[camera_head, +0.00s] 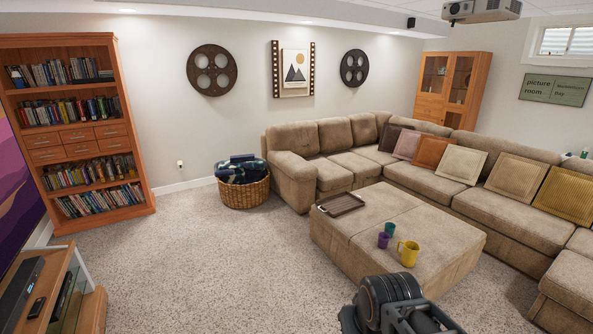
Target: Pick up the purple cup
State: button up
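The purple cup (383,240) stands upright on the beige ottoman (350,265), near its middle. A teal-green cup (390,229) is just behind it, and a yellow mug (408,253) with a handle is to its right and nearer to me. My gripper (425,322) is at the bottom edge of the view, dark and partly cut off. It is in front of the ottoman's near side in the picture and apart from the cups. Its fingertips do not show clearly, so I cannot tell whether it is open.
A brown tray (341,204) lies on the ottoman's far left part. A sectional sofa (430,182) wraps behind and to the right. A wicker basket (243,191) and a bookcase (78,130) stand left. A media stand (65,290) is near left. Open carpet (220,265) lies between.

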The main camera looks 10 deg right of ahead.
aim_at(384, 237)
jog(key=i, duration=3.3)
jog(key=z, duration=1.35)
